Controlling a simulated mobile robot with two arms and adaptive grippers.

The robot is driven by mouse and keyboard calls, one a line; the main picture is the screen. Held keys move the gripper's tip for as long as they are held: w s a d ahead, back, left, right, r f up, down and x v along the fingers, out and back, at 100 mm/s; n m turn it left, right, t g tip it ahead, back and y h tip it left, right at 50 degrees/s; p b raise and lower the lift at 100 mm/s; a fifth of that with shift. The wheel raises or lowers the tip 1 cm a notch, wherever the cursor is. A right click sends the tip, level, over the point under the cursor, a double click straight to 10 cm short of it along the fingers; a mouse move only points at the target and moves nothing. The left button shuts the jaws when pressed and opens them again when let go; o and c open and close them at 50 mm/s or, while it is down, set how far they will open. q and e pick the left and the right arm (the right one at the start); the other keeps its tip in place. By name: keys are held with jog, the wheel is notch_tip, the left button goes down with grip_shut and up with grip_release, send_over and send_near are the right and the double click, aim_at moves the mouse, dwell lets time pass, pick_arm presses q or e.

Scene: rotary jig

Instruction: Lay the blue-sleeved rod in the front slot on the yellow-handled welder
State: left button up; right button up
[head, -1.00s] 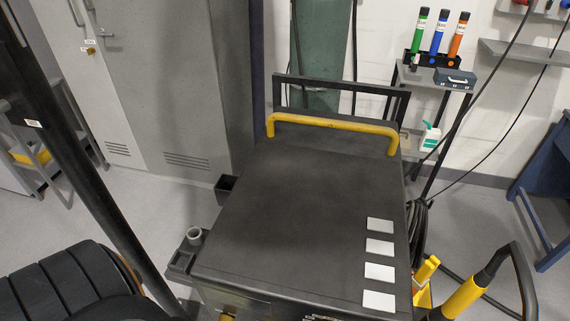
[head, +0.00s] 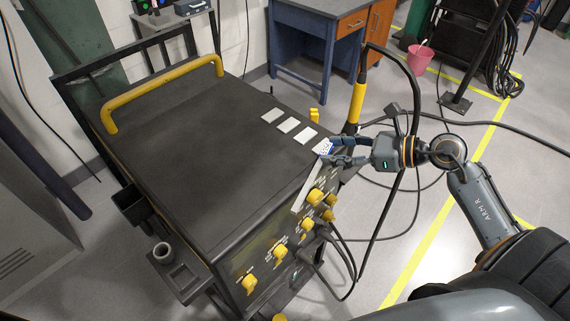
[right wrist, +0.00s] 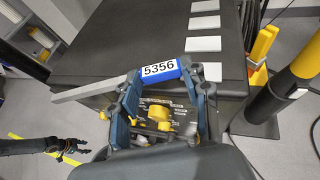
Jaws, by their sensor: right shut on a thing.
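The yellow-handled welder (head: 190,140) stands left of centre in the head view, its yellow handle (head: 165,88) at the far end. My right gripper (head: 338,158) is shut on the blue-sleeved rod (head: 307,192) at the welder's front right corner. In the right wrist view the fingers grip the blue sleeve (right wrist: 161,70), labelled 5356, and the bare grey rod runs left across the front top edge. I cannot tell whether it touches the welder. White plates (head: 289,125) line the right of the top; no slot shows clearly. My left gripper (right wrist: 68,147) appears small in the right wrist view, its opening unclear.
Yellow knobs (head: 280,251) and cables cover the welder's front. A yellow and black torch (head: 356,103) stands beside its right side. A cup holder (head: 162,252) is on the left corner. A blue desk (head: 300,50) stands behind. The welder's top is otherwise clear.

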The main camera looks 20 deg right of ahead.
jog(key=w+d+r+m+t+h+b, duration=0.1)
jog(key=d+r+m+h, duration=0.1)
jog(key=d+r, duration=0.4)
jog(key=w+d+r+m+t+h, duration=0.1)
jog(key=w+d+r+m, duration=0.15)
jog(key=d, duration=0.55)
jog(key=p, duration=0.5)
send_over(309, 137)
jog(key=s+d, duration=0.3)
jog(key=s, duration=0.2)
jog(key=shift+n, duration=0.45)
jog(key=f, duration=0.7)
jog(key=shift+w+f, duration=0.25)
jog(key=shift+w+a+f, duration=0.15)
jog(key=shift+a+f, duration=0.25)
jog(key=shift+f, duration=0.15)
jog(key=f, duration=0.3)
jog(key=shift+a+f+p, duration=0.15)
jog(key=shift+a+p, duration=0.05)
jog(key=shift+p, duration=0.2)
jog(key=shift+f, duration=0.15)
